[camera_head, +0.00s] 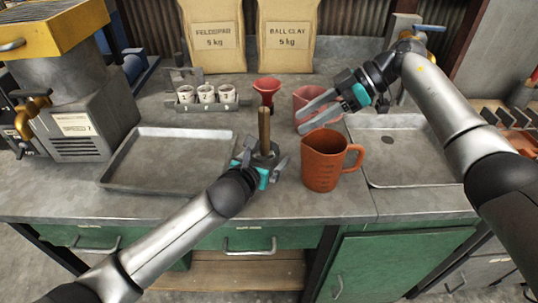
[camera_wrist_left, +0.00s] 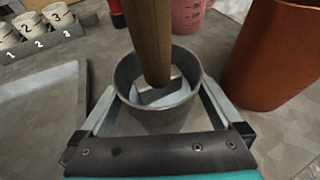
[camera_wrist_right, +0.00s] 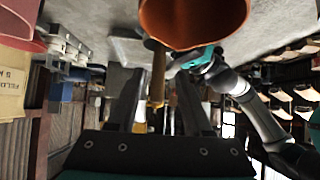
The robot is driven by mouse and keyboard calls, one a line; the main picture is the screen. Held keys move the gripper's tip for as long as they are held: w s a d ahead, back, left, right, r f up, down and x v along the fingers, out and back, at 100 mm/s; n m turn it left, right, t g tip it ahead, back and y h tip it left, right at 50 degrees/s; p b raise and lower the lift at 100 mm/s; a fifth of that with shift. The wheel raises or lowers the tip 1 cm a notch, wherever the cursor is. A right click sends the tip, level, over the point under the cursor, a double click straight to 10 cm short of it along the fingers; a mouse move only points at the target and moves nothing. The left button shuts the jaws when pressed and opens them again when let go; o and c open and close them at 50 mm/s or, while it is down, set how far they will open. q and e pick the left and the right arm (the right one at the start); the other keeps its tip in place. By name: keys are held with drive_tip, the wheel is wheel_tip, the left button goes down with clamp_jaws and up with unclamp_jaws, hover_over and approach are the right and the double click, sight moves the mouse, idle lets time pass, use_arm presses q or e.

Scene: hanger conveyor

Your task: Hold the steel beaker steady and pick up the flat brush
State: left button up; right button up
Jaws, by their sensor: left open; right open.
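The steel beaker (camera_head: 267,156) stands upright on the bench, and in the left wrist view (camera_wrist_left: 157,116) it sits between my left fingers. The flat brush (camera_head: 264,127) stands in it with its wooden handle up; the handle also shows in the left wrist view (camera_wrist_left: 150,40) and the right wrist view (camera_wrist_right: 157,75). My left gripper (camera_head: 264,158) is open with a finger on either side of the beaker; I cannot tell whether they touch it. My right gripper (camera_head: 301,122) is open and empty, right of the handle and apart from it, fingers pointing left.
An orange jug (camera_head: 322,165) stands close right of the beaker. A pink jug (camera_head: 308,97) is behind my right fingers, and a red funnel (camera_head: 267,88) is behind the brush. A shallow metal tray (camera_head: 112,181) lies left. Numbered cups (camera_head: 206,94) stand in a rack at the back.

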use_arm(q)
drive_tip(key=shift+x, duration=0.8)
